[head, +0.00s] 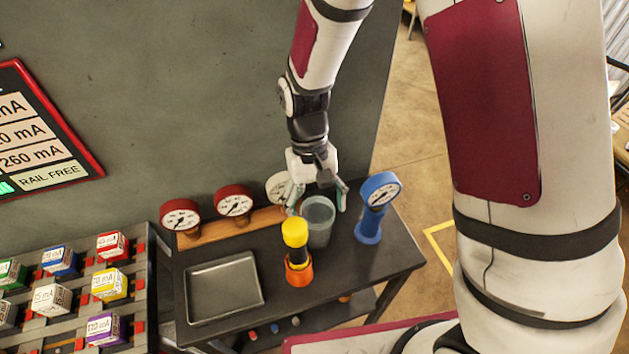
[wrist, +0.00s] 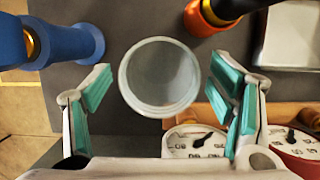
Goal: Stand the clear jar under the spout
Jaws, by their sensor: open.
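The clear jar (head: 319,230) is a greyish, see-through, open-topped cup standing upright on the dark table. My gripper (head: 319,194) is open just above and behind it. In the wrist view the jar (wrist: 160,77) sits between the spread teal finger pads of my gripper (wrist: 160,90), with a gap visible on both sides. The jar looks empty. I cannot make out a spout for certain in either view.
A blue gauge stand (head: 369,225) is right of the jar. A yellow-topped black piece in an orange base (head: 298,270) stands close at its front left. A grey tray (head: 225,287) lies left. Several gauges (head: 234,201) line the back. Labelled blocks (head: 110,284) fill a rack.

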